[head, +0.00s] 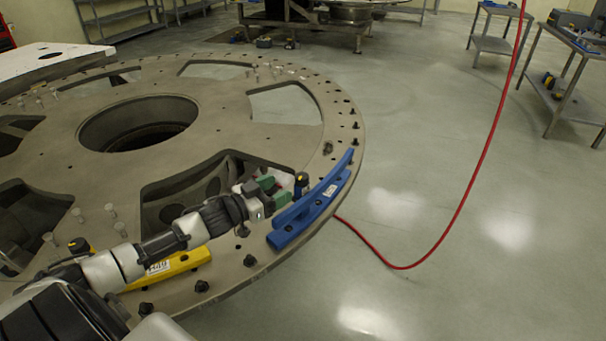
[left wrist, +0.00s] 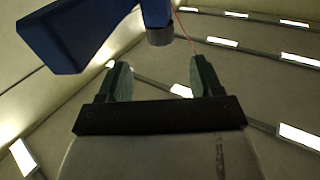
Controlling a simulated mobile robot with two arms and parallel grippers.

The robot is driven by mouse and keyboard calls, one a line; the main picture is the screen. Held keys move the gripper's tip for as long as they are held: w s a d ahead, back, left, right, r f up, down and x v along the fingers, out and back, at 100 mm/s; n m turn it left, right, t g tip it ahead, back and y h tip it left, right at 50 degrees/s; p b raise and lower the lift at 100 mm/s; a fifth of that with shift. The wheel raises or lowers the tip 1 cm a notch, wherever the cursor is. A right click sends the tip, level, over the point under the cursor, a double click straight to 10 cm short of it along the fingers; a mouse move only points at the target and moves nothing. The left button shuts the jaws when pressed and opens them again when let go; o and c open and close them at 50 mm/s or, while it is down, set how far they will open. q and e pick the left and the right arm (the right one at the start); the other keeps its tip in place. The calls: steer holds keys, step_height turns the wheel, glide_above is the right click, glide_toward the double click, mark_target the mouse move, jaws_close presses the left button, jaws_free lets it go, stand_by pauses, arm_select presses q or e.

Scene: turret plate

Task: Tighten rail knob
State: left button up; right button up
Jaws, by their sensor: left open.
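A blue rail (head: 315,208) lies along the outer rim of the large turret plate (head: 215,105). A dark knob with a yellowish top (head: 301,180) stands at the rail's inner side. My left gripper (head: 274,190), with green fingers, is open and points at the knob from the left, close to it. In the left wrist view the rail's blue body (left wrist: 80,32) fills the upper left. The knob, with a grey end (left wrist: 160,37), shows beyond the open fingers, between their lines and not gripped. My right gripper is not in view.
A yellow rail (head: 178,266) lies on the plate's near part, below my left arm, with a dark knob (head: 78,246) by its left end. Bolts stand around the rim. A red hose (head: 478,165) hangs at the right.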

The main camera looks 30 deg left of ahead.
mark_target(302, 175)
arm_select(q)
steer(key=p+x, duration=0.1)
steer(key=x, duration=0.7)
steer(key=shift+a, duration=0.1)
steer(key=shift+w, duration=0.15)
steer(key=shift+w+f, duration=0.1)
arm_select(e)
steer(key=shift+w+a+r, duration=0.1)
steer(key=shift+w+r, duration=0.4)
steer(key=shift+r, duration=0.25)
arm_select(q)
steer(key=shift+c, duration=0.3)
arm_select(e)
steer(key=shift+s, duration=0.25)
arm_select(q)
steer(key=c, duration=0.9)
steer(key=shift+o, duration=0.2)
steer(key=shift+m+h, duration=0.4)
steer(key=shift+h, duration=0.1)
steer(key=shift+m+g+h, duration=0.4)
steer(key=shift+h, duration=0.1)
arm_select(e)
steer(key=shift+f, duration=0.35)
